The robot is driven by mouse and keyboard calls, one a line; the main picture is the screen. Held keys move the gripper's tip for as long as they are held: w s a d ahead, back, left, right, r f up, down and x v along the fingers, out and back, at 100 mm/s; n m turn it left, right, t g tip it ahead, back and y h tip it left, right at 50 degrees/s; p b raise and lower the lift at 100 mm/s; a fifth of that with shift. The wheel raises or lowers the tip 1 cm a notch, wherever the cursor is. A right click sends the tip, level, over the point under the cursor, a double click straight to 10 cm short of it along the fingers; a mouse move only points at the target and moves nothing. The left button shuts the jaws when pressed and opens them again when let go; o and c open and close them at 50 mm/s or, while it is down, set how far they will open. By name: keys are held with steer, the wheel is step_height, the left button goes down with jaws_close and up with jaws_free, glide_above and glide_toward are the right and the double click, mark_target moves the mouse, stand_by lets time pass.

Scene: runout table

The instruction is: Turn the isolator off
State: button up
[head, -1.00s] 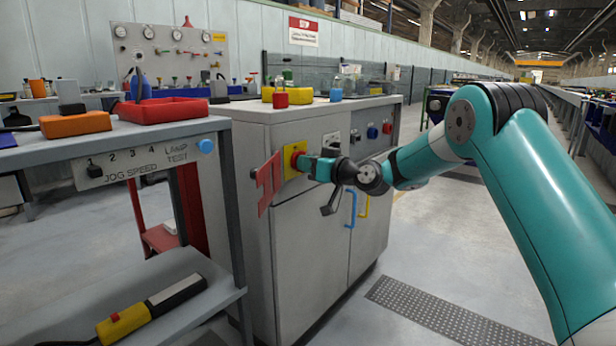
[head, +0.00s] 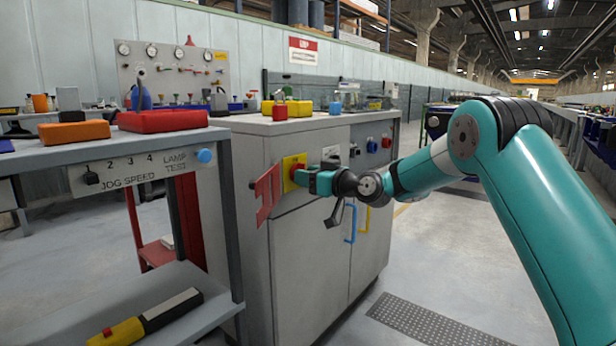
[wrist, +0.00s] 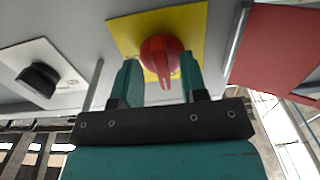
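The isolator is a red rotary knob (head: 292,167) on a yellow plate (head: 290,160) on the front of the grey cabinet. In the wrist view the red knob (wrist: 160,55) sits on its yellow plate (wrist: 130,30), with its narrow handle pointing down the picture. My gripper (head: 304,180) is right at the knob in the head view and hides part of it. In the wrist view my gripper (wrist: 160,66) is open, with one teal finger on each side of the knob's handle. Gaps show between handle and fingers.
A red slotted plate (head: 268,194) sticks out at the cabinet's left edge. A black knob (wrist: 38,78) on a white plate is beside the isolator. The bench (head: 60,158) with a red tray (head: 162,121) stands left.

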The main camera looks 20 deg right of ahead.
steer(key=p+v, duration=0.1)
steer(key=v, duration=1.6)
steer(key=shift+s, duration=0.2)
